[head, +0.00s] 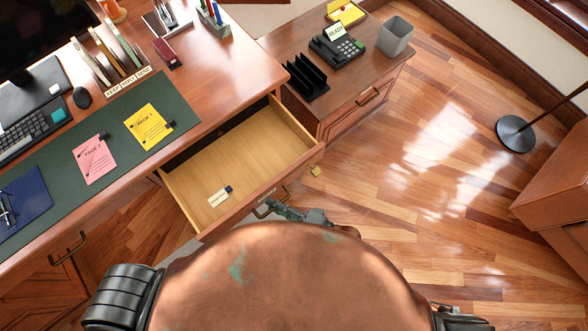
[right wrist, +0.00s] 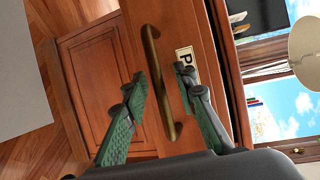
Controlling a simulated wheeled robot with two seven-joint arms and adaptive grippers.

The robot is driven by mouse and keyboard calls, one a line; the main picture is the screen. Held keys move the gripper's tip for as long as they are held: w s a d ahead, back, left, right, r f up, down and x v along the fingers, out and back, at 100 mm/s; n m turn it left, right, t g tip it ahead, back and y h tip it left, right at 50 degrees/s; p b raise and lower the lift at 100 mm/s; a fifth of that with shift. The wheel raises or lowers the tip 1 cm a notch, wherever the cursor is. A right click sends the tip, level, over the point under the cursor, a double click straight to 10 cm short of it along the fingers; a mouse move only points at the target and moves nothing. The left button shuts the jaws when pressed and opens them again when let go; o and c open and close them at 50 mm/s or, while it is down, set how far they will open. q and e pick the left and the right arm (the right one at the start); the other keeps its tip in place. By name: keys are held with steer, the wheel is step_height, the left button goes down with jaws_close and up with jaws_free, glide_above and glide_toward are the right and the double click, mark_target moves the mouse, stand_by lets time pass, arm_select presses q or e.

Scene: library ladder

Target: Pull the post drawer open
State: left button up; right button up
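The post drawer (head: 245,165) is pulled out from the desk in the head view, its pale wooden inside showing. A small white and blue item (head: 219,196) lies in it. Its brass bar handle (right wrist: 153,75) shows in the right wrist view, beside a white label (right wrist: 187,66) whose lettering is mostly hidden past a "P". My right gripper (right wrist: 165,98) is open, its green-padded fingers apart on either side of the handle. In the head view the right gripper (head: 290,212) is at the drawer front, partly hidden by my body. My left gripper is not in view.
The desk top holds a green mat (head: 115,160), a yellow page (head: 149,127), a pink page (head: 95,160) and a keyboard (head: 32,133). A side cabinet (head: 345,95) with a telephone (head: 336,48) stands right of the drawer.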

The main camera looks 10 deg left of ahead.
steer(key=v, duration=1.2)
steer(key=shift+r, duration=0.2)
